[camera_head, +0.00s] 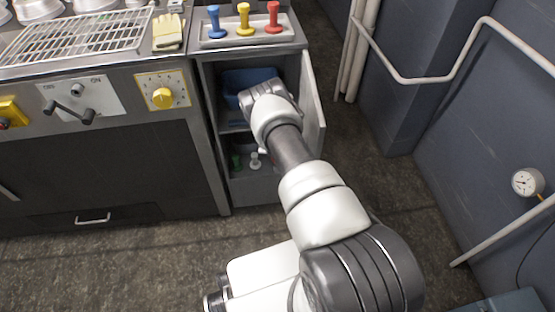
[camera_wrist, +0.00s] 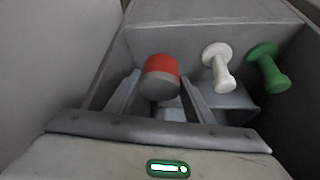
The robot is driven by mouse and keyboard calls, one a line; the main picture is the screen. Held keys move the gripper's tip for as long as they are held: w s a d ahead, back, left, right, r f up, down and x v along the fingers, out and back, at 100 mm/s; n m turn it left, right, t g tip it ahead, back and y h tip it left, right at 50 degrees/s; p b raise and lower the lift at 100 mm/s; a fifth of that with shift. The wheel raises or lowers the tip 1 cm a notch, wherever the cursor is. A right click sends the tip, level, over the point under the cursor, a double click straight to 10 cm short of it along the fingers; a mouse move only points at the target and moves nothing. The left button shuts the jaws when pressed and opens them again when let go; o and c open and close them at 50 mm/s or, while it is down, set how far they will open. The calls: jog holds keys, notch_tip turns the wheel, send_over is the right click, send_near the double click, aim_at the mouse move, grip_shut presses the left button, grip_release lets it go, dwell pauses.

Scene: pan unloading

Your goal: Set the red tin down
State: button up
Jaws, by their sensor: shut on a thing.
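The red tin (camera_wrist: 160,67), with a red upper band and a grey face, sits between the two fingers of my gripper (camera_wrist: 161,88) in the wrist view. The gripper is shut on it. Whether the tin touches the surface beneath or hangs above it, I cannot tell. In the head view my arm reaches into the open cabinet (camera_head: 309,110), and its own links hide the gripper and the tin.
A white knobbed piece (camera_wrist: 218,66) and a green one (camera_wrist: 268,68) stand right of the tin, in the cabinet's lower part. A blue bin (camera_head: 236,80) sits above. Blue, yellow and red (camera_head: 274,18) pieces stand on the tray on top.

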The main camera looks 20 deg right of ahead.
jog(key=shift+w+d+f, duration=0.1)
jog(key=shift+w+d, duration=0.15)
jog(key=shift+w, duration=0.25)
jog(key=shift+f+b, duration=0.8)
jog(key=shift+f, duration=0.75)
jog(key=shift+f, duration=0.2)
jog(key=o, duration=0.9)
jog(key=p+v, duration=0.4)
jog(key=v, duration=0.8)
jog(key=shift+s+r, duration=0.1)
jog(key=shift+r, duration=0.05)
